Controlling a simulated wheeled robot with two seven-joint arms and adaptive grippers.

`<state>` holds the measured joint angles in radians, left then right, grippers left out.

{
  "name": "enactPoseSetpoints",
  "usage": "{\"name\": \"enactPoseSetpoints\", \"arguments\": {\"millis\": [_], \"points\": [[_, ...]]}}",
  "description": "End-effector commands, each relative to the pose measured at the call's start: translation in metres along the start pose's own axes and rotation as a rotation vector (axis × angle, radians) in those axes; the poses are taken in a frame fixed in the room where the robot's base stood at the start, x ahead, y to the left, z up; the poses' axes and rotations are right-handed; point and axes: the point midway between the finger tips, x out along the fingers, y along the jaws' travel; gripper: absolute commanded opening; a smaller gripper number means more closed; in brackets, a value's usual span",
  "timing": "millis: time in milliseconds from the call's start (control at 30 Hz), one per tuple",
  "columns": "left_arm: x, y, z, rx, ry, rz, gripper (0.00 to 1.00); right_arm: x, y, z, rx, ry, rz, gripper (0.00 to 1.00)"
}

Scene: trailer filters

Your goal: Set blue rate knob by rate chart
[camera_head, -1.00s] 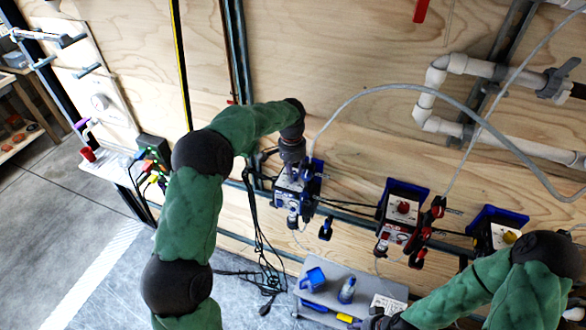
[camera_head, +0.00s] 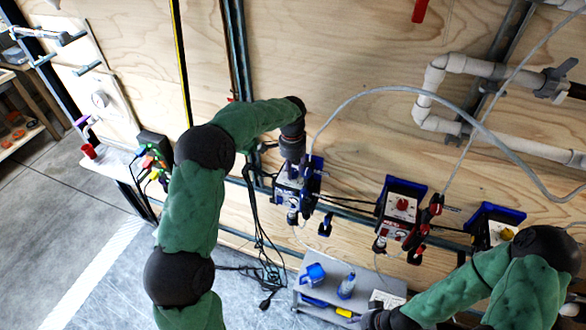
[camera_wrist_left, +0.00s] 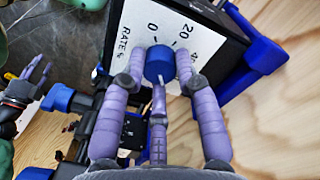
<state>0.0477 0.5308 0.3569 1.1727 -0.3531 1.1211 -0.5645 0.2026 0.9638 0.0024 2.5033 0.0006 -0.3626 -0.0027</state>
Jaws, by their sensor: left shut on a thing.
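My left gripper (camera_wrist_left: 160,85) has its purple fingers closed around the blue knob (camera_wrist_left: 160,63) in the left wrist view. The knob sits on a white scale plate (camera_wrist_left: 140,25) marked RATE %, with 0, 20 and a partly covered number. In the head view the left arm reaches down to the leftmost pump box (camera_head: 287,192), and the arm hides its knob. My right gripper (camera_wrist_left: 30,75) shows at the left of the left wrist view, its fingers apart and empty. A white printed card (camera_head: 388,300) lies on the grey cart; its text is too small to read.
Boxes with a red knob (camera_head: 403,204) and a yellow knob (camera_head: 504,233) stand to the right. Black cables (camera_head: 262,245) hang left of the pump; a clear tube arches above.

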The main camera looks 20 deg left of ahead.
Motion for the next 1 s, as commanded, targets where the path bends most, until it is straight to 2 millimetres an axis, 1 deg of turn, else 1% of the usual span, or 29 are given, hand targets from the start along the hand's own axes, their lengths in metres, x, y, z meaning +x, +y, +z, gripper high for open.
{"name": "enactPoseSetpoints", "arguments": {"millis": [33,67,100,133,433,567,667,1000], "points": [[-0.002,-0.001,-0.002,-0.001,0.007,-0.004,0.0,0.0,0.0,0.0,0.0,0.0,0.0,0.4],[-0.002,-0.001,-0.002,-0.001,0.007,-0.004,0.35,0.0,0.0,0.0,0.0,0.0,0.0,0.4],[-0.002,-0.001,-0.002,-0.001,0.007,-0.004,0.46,0.0,0.0,0.0,0.0,0.0,0.0,0.4],[-0.002,-0.001,-0.002,-0.001,0.006,-0.004,0.55,0.0,0.0,0.0,0.0,0.0,0.0,0.4],[-0.001,0.0,-0.001,-0.001,0.002,-0.001,0.55,0.0,0.0,0.0,0.0,0.0,0.0,0.4],[-0.006,-0.001,-0.001,-0.001,0.003,-0.002,0.55,0.0,0.0,0.0,0.0,0.0,0.0,0.4],[-0.017,-0.001,-0.001,-0.001,0.003,-0.003,0.55,0.0,0.0,0.0,0.0,0.0,0.0,0.4],[-0.082,-0.001,-0.002,-0.001,0.005,-0.003,0.55,0.0,0.0,0.0,0.0,0.0,0.0,0.4]]}}
